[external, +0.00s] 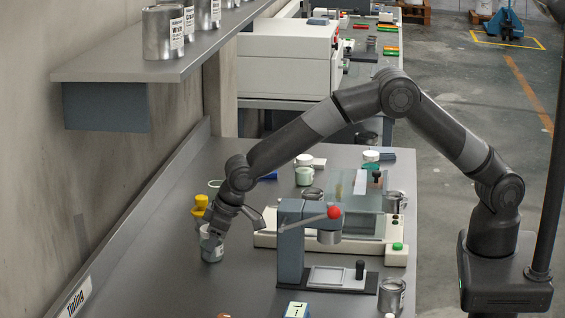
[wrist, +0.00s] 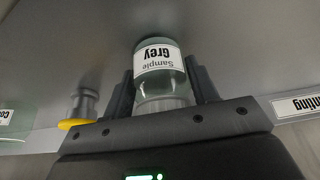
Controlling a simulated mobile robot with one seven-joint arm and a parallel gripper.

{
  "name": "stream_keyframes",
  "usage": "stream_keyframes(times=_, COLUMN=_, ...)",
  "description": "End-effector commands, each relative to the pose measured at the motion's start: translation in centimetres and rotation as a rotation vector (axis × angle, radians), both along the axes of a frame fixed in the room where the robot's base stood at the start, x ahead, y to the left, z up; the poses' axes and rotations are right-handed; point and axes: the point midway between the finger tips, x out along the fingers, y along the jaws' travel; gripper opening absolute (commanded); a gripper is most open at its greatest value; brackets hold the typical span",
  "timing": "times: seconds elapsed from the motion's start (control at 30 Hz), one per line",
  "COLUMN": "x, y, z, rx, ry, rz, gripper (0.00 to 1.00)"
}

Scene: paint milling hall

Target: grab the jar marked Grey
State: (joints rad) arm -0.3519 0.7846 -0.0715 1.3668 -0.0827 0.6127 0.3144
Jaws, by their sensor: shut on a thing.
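The jar marked Grey (wrist: 160,75) is a clear jar with a white label reading "Sample Grey", seen upside down in the wrist view. It sits between the two fingers of my gripper (wrist: 162,88), which is shut on it. In the external view the jar (external: 211,247) is at the left part of the bench, and my gripper (external: 216,232) reaches down onto it from above. The jar looks upright. Whether its base touches the bench is hard to tell.
A yellow-topped item (external: 200,206) stands just behind the jar. A press with a red-knobbed lever (external: 291,245) stands to the right. A shelf with several cans (external: 163,34) overhangs at the upper left. The bench front left of the press (external: 185,295) is mostly clear.

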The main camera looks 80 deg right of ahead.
Motion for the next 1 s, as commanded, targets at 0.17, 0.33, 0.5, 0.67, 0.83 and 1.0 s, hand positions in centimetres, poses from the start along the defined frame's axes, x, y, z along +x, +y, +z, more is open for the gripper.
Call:
stream_keyframes(times=0.17, x=0.0, y=0.0, z=0.0, rx=0.0, ry=-0.001, rz=0.0, gripper=0.27)
stream_keyframes(times=0.33, x=0.0, y=0.0, z=0.2, rx=0.0, ry=-0.001, rz=0.0, gripper=0.27)
stream_keyframes(times=0.5, x=0.1, y=0.0, z=1.3, rx=0.001, ry=-0.004, rz=0.0, gripper=0.27)
stream_keyframes(times=0.67, x=0.1, y=0.0, z=3.6, rx=0.001, ry=-0.004, rz=0.0, gripper=0.27)
stream_keyframes(times=0.83, x=-0.7, y=-3.1, z=6.0, rx=0.001, ry=-0.003, rz=-0.005, gripper=0.27)
stream_keyframes(times=1.0, x=-1.9, y=-6.9, z=8.4, rx=0.001, ry=-0.003, rz=-0.004, gripper=0.27)
